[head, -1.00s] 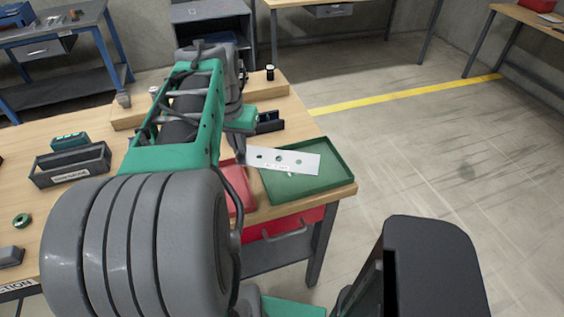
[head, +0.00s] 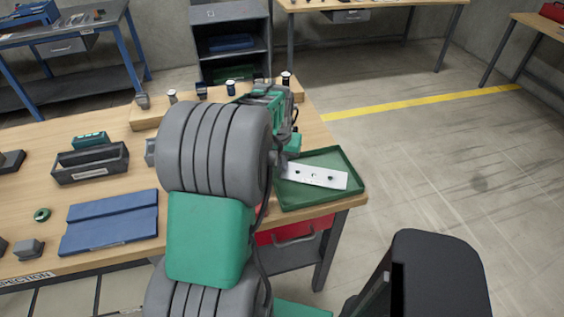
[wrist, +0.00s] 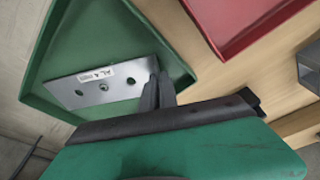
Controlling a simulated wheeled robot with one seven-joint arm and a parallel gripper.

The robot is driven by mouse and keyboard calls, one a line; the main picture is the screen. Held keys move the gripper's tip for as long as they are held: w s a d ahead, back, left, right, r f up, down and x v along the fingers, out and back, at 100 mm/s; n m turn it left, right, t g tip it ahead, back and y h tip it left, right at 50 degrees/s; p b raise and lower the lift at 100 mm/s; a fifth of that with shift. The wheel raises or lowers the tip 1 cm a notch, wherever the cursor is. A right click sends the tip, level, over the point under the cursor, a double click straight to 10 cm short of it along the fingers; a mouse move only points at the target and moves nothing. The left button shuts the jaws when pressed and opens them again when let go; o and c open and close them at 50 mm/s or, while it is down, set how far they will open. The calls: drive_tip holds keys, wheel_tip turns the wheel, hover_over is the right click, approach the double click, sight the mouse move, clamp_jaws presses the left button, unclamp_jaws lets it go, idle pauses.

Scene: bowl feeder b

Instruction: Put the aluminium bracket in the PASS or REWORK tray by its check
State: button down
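The aluminium bracket (head: 330,179) is a flat silver plate with holes and a small label reading about "AL 4". It lies in or just above the green tray (head: 325,159); I cannot tell whether it touches the floor. In the wrist view the bracket (wrist: 85,87) is inside the outline of the green tray (wrist: 90,30). My gripper (wrist: 156,88) has its fingers together at the bracket's right end and appears shut on it. In the head view my arm hides most of the gripper. The red tray (wrist: 235,18) shows beside the green one in the wrist view.
A blue folded mat (head: 110,222), a dark grey labelled bin (head: 90,165) and a green ring (head: 42,215) are on the bench's left. A wooden block (head: 150,115) with small cylinders is along the back. The green tray sits at the bench's right edge, with open floor beyond.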

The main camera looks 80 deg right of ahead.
drive_tip(key=shift+f, duration=0.2)
drive_tip(key=c, duration=1.6)
unclamp_jaws()
drive_tip(key=shift+c, duration=0.2)
wheel_tip(320, 180, up, 12)
drive_tip(key=a, duration=0.2)
drive_tip(key=w+a+n+t, duration=0.1)
drive_tip(key=w+a+n, duration=0.1)
drive_tip(key=w+a, duration=0.35)
drive_tip(key=w+a+n, duration=0.3)
drive_tip(key=w, duration=0.6)
drive_tip(key=w+a+n+t, duration=0.1)
drive_tip(key=w+a+n, duration=0.1)
drive_tip(key=w+a, duration=0.4)
drive_tip(key=w+a+n, duration=0.3)
drive_tip(key=a, duration=0.5)
drive_tip(key=a+f+n+y, duration=0.1)
drive_tip(key=a+n, duration=0.3)
drive_tip(key=a, duration=0.7)
drive_tip(key=a+f+n+t+y, duration=0.1)
drive_tip(key=a+n, duration=0.3)
drive_tip(key=a, duration=0.8)
drive_tip(key=shift+b+x, duration=0.45)
drive_tip(key=shift+x, duration=0.45)
